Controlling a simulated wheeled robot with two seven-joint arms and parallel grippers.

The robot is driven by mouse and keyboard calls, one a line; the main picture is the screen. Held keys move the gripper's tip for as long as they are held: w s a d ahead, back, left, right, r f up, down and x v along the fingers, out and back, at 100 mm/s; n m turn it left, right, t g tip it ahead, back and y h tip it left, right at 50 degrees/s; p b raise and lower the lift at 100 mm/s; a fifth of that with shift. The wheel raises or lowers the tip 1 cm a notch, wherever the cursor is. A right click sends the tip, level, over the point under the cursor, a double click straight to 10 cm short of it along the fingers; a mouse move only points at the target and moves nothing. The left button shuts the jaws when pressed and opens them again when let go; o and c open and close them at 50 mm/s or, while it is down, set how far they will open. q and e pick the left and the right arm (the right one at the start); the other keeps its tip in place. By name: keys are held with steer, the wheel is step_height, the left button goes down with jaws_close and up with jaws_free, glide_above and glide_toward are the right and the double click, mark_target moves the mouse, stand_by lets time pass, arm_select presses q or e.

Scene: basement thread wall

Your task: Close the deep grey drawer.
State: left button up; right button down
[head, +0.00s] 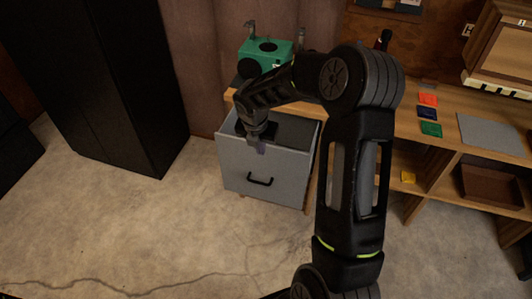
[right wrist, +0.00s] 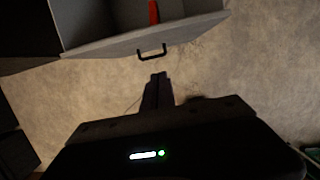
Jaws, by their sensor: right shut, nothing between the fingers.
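The deep grey drawer (head: 236,172) stands pulled out from the wooden bench, its inside showing from above. Its black handle (head: 260,181) is on the front panel. In the right wrist view the drawer front (right wrist: 118,42) and handle (right wrist: 151,53) lie just beyond my fingertips. My right gripper (head: 257,147) is shut and empty, pointing down by the top edge of the drawer front. In the right wrist view the fingers (right wrist: 158,78) show a small gap to the handle; I cannot tell whether they touch the panel. My left gripper is not in view.
A red object (right wrist: 153,12) lies inside the drawer. A green machine (head: 266,52) stands on the bench above. Coloured pieces and a grey mat (head: 492,134) lie on the bench at right. A black cabinet (head: 100,80) stands at left. The floor before the drawer is clear.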

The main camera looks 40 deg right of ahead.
mark_target(267, 153)
steer(key=shift+f, duration=0.1)
steer(key=w+d+f, duration=0.1)
steer(key=f, duration=0.2)
steer(key=w+d+f+p, duration=0.1)
steer(key=d+f, duration=0.1)
steer(key=f, duration=0.1)
steer(key=w+d+f, duration=0.1)
steer(key=f, duration=0.2)
steer(key=shift+d+f+p, duration=0.2)
steer(key=shift+d+p, duration=0.1)
steer(key=shift+p, duration=0.1)
steer(key=shift+w+d, duration=0.3)
steer(key=shift+d, duration=0.05)
